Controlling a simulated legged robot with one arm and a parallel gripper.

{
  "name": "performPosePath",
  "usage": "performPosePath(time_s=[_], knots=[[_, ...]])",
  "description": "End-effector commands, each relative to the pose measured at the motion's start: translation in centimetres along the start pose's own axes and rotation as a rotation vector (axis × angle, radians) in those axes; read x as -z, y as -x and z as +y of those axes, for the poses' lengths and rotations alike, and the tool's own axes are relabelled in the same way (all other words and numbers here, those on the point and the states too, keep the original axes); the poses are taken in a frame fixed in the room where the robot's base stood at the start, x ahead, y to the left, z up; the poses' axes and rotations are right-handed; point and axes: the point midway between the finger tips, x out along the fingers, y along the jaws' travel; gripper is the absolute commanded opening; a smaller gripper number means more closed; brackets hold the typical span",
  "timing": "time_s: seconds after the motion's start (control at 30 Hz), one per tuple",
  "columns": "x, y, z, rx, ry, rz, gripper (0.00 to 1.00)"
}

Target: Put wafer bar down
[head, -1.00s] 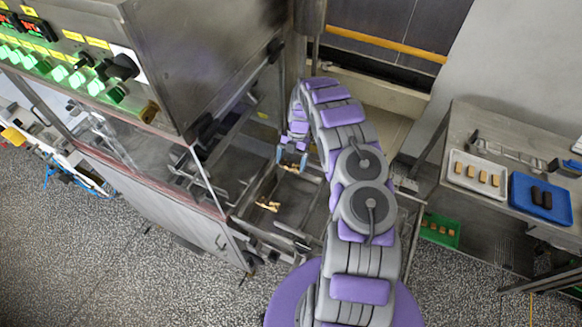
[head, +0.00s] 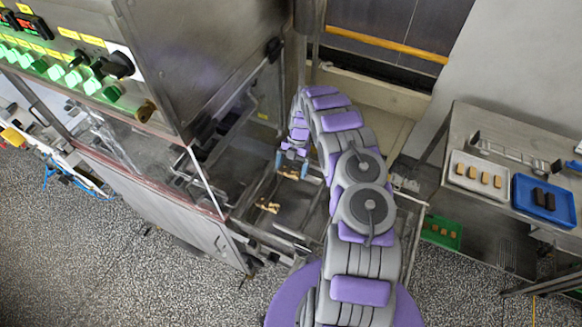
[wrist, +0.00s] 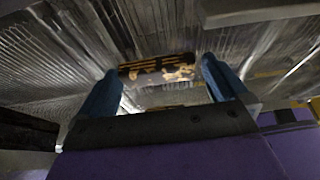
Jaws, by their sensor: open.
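My gripper (head: 292,166) is inside the machine opening in the head view, with its blue fingers spread apart. In the wrist view my gripper (wrist: 160,92) is open, with one finger on each side. A wafer bar (wrist: 158,68), brown with tan streaks, lies on the metal mesh between and just beyond the fingertips. No contact with the fingers shows. In the head view this bar (head: 290,173) is a small tan patch by the fingers. Another tan piece (head: 267,206) lies nearer on the mesh.
The enrober machine (head: 200,60) with its control panel rises at left, its clear panel beside the opening. At right, a metal table (head: 480,125) holds a white tray (head: 456,179) of tan bars and a blue tray (head: 520,205) with dark bars. A green tray (head: 457,241) sits lower.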

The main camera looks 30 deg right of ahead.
Motion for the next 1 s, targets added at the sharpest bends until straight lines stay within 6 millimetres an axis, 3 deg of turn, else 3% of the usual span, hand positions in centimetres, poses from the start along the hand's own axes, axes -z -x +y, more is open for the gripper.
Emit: performPosePath(time_s=[0.17, 0.5, 0.77, 1.0], knots=[[-0.1, 2.3, 0.1, -0.002, 0.000, -0.005, 1.00], [-0.1, 9.2, 0.1, -0.003, 0.000, -0.007, 1.00], [0.0, 11.8, 0.1, -0.001, -0.003, -0.004, 1.00], [2.6, 15.0, -0.2, 0.034, -0.168, -0.041, 1.00]])
